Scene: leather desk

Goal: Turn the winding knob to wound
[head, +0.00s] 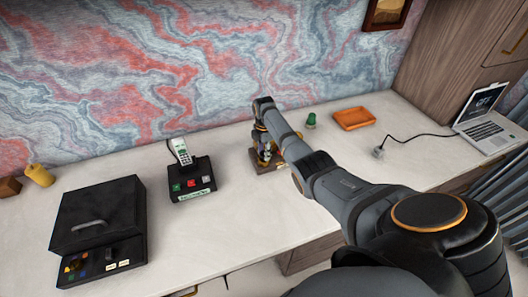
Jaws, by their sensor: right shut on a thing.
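A small device with a brown base and gold-coloured parts (270,167) stands on the desk, near the wall, in the middle of the head view. My right arm reaches over it from the lower right. My right gripper (264,146) points down at the device and is shut on its winding knob. The knob is mostly hidden by the gripper and arm, so its setting cannot be read. My left gripper is not in view.
Left of the device is a black box with coloured buttons and a handset (182,150). A large black case (95,222) stands farther left. To the right are a green knob-like object (311,121), an orange tray (354,118) and a laptop (487,131). The front-centre desk is clear.

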